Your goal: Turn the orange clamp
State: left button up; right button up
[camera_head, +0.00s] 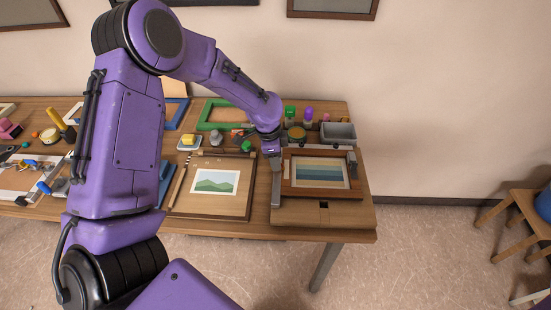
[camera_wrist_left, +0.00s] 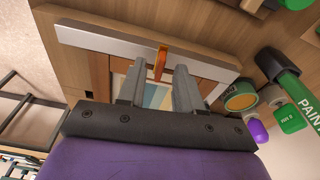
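The orange clamp (camera_wrist_left: 160,63) shows in the left wrist view as a small upright orange piece by the metal bar (camera_wrist_left: 130,38) of a wooden fixture. My left gripper (camera_wrist_left: 157,72) is open, its two grey fingers apart with the clamp seen between their tips. I cannot tell whether either finger touches it. In the head view my left gripper (camera_head: 271,149) is at the left edge of the framed striped picture (camera_head: 319,172); the clamp cannot be made out there, likely hidden by the gripper. My right gripper is in neither view.
A grey bin (camera_head: 338,133), paint bottles (camera_head: 290,112) and a round tin (camera_head: 297,132) stand behind the framed picture. A board with a landscape print (camera_head: 215,183) lies left of it. A green frame (camera_head: 213,113) lies behind. A stool (camera_head: 520,225) stands right of the table.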

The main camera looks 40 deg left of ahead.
pick_arm(q)
jog(key=shift+r, duration=2.8)
jog(key=shift+r, duration=0.1)
notch_tip(320, 180, up, 10)
jog(key=a+b, duration=0.1)
jog(key=b, duration=0.1)
jog(key=shift+s+a, duration=0.15)
jog(key=shift+s, duration=0.3)
jog(key=shift+r, duration=0.1)
